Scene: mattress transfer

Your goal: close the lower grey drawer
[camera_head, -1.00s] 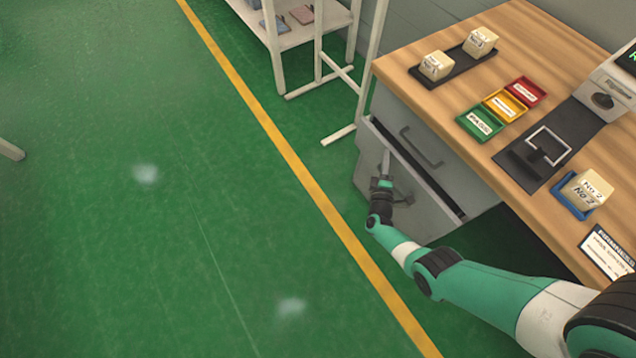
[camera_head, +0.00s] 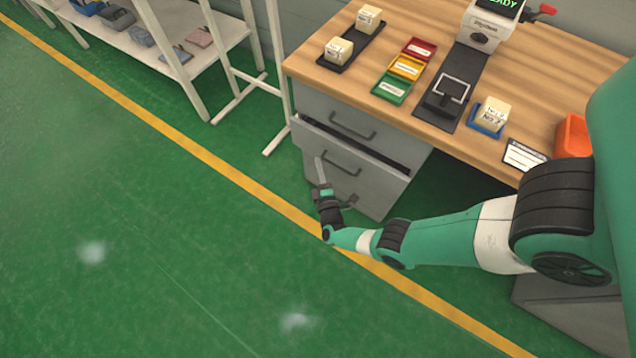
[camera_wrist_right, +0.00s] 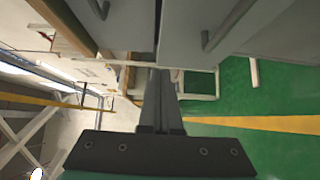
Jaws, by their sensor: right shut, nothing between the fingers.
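The lower grey drawer (camera_head: 372,185) stands partly out of the wooden-topped bench, with a dark gap along its top edge. Its bar handle (camera_head: 342,163) is on its front. My right gripper (camera_head: 320,168) is shut and empty, at the left part of this front, left of the handle; I cannot tell whether the fingertips touch it. In the right wrist view the shut fingers (camera_wrist_right: 158,100) point towards the grey drawer fronts, and a handle (camera_wrist_right: 207,38) shows at the upper right. The upper drawer (camera_head: 350,122) looks shut. My left gripper is not in view.
The bench top (camera_head: 400,105) carries blocks, coloured trays and a device. A white shelf rack (camera_head: 180,60) stands to the left of the bench. The green floor (camera_head: 130,210) with its yellow line is clear in front of the drawers.

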